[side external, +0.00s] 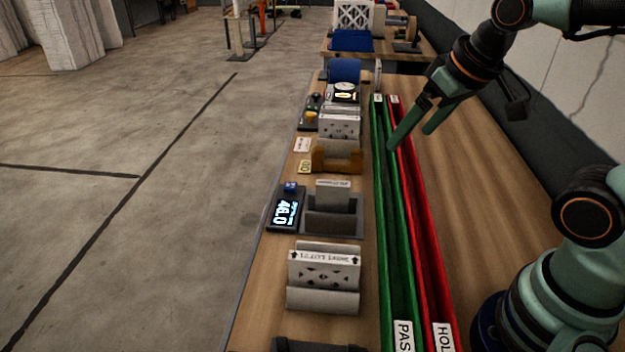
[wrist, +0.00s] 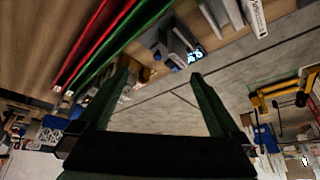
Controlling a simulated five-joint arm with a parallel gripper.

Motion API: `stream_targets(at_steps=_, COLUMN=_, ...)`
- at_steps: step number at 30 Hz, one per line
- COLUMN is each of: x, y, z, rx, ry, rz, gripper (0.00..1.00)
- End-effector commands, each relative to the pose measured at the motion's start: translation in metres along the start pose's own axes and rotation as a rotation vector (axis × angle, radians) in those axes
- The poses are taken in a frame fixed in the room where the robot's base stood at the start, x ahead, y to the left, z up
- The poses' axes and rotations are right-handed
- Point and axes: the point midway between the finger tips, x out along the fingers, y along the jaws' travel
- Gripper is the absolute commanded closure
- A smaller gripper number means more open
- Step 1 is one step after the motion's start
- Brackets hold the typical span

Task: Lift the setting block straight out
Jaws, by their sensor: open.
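A grey block (side external: 333,193) with a pale labelled top edge stands upright in a grey slotted fixture (side external: 347,228), beside a dark gauge showing 46.0 (side external: 285,212). I take it for the setting block; its lower part is hidden in the fixture. In the wrist view the gauge's lit display (wrist: 197,57) shows small near the top, with grey parts beside it. My gripper (side external: 411,140) is open and empty, up and to the right of the fixture, apart from it and over the coloured channels. Its two green fingers (wrist: 159,74) spread wide in the wrist view.
A green channel (side external: 388,230) marked PAS and a red channel (side external: 425,230) marked HOL run along the bench. A filter in a holder (side external: 324,268) stands nearer the camera. A brown cradle (side external: 337,165) and several white filters (side external: 340,122) stand farther back. Bench right of the channels is clear.

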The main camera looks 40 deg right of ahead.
Motion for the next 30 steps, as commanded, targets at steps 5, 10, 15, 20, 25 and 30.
stream_targets(at_steps=5, x=-0.001, y=0.003, z=0.006, rx=-0.042, ry=0.027, rz=0.003, gripper=0.0)
stream_targets(at_steps=10, x=-0.001, y=0.003, z=0.007, rx=-0.045, ry=0.027, rz=0.003, gripper=0.0)
stream_targets(at_steps=15, x=-0.001, y=0.002, z=0.006, rx=-0.044, ry=0.027, rz=0.003, gripper=0.0)
stream_targets(at_steps=20, x=0.0, y=0.001, z=0.003, rx=-0.027, ry=0.016, rz=0.001, gripper=0.0)
stream_targets(at_steps=25, x=0.009, y=-0.005, z=-0.012, rx=0.075, ry=-0.056, rz=0.0, gripper=0.0)
stream_targets(at_steps=30, x=0.03, y=-0.015, z=-0.035, rx=0.236, ry=-0.158, rz=0.015, gripper=0.0)
